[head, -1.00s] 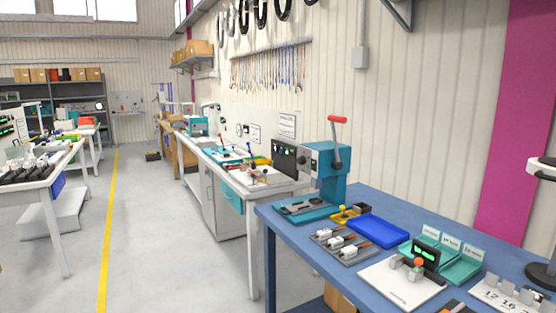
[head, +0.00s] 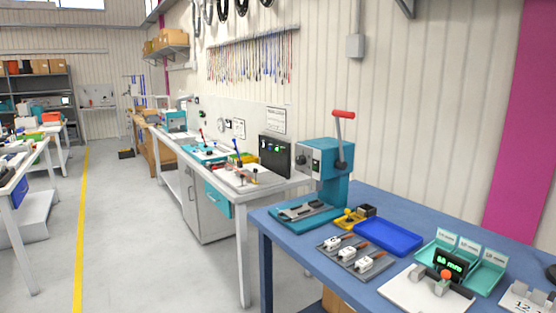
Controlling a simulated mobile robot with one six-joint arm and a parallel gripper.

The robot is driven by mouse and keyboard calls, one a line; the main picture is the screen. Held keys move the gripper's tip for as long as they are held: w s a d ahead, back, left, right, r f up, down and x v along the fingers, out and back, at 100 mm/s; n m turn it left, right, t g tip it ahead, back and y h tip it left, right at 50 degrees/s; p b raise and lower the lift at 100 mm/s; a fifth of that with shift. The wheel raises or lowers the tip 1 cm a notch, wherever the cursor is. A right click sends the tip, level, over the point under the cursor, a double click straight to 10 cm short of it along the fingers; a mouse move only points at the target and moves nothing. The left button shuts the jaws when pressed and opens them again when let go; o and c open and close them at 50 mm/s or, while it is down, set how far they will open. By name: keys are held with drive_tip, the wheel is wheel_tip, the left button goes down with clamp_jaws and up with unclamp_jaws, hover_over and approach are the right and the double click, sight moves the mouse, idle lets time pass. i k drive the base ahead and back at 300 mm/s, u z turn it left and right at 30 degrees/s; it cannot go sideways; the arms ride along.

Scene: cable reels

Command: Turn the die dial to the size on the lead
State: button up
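A teal bench press (head: 338,180) with a grey front face stands at the left end of the blue bench. A lever with a red grip (head: 343,114) rises on its right side. Its front face has a small dark round knob (head: 301,160) and another dark mark beside it; I cannot read any size there. A small display with green digits (head: 449,265) stands on a white board (head: 405,290) on the same bench; its text is too small to read surely. I cannot pick out a lead for certain. My gripper is not in view.
The blue bench (head: 285,235) also holds a blue tray (head: 388,237), a grey holder with several white pieces (head: 355,255), a yellow fixture (head: 347,218) and labelled teal bins (head: 487,275). A white bench (head: 246,190) stands behind. The floor (head: 135,245) at left is clear.

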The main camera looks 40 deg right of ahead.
sight(301, 160)
drive_tip(key=u, duration=0.15)
drive_tip(key=i, duration=1.3)
